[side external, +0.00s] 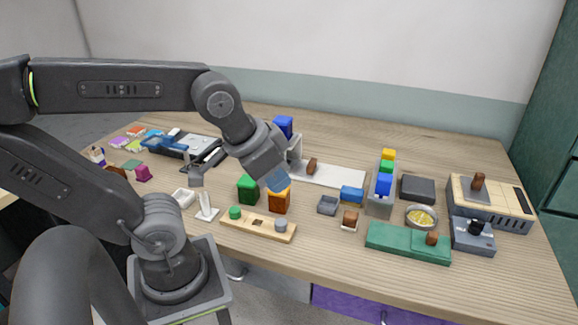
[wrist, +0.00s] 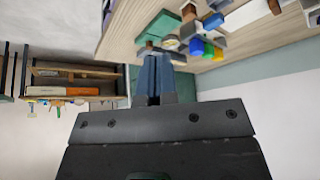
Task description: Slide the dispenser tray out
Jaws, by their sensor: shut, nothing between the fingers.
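No part is clearly marked as the dispenser tray. A white upright holder (side external: 294,147) with a blue block (side external: 283,126) stands at the back middle. A white flat strip (side external: 340,175) with a brown handle (side external: 311,165) lies to its right. A grey holder (side external: 380,204) carries a column of yellow, green and blue blocks further right. My gripper (side external: 277,181) is shut and empty, in front of the white strip in the side view and just above the orange block. In the wrist view its bluish fingers (wrist: 154,78) lie together.
A green box (side external: 395,240) with a brown knob stands front right; it also shows in the wrist view (wrist: 162,25). A green block (side external: 248,189), an orange block (side external: 279,203) and a wooden peg board (side external: 258,230) are close under my gripper. A round bowl (side external: 421,217) stands to the right.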

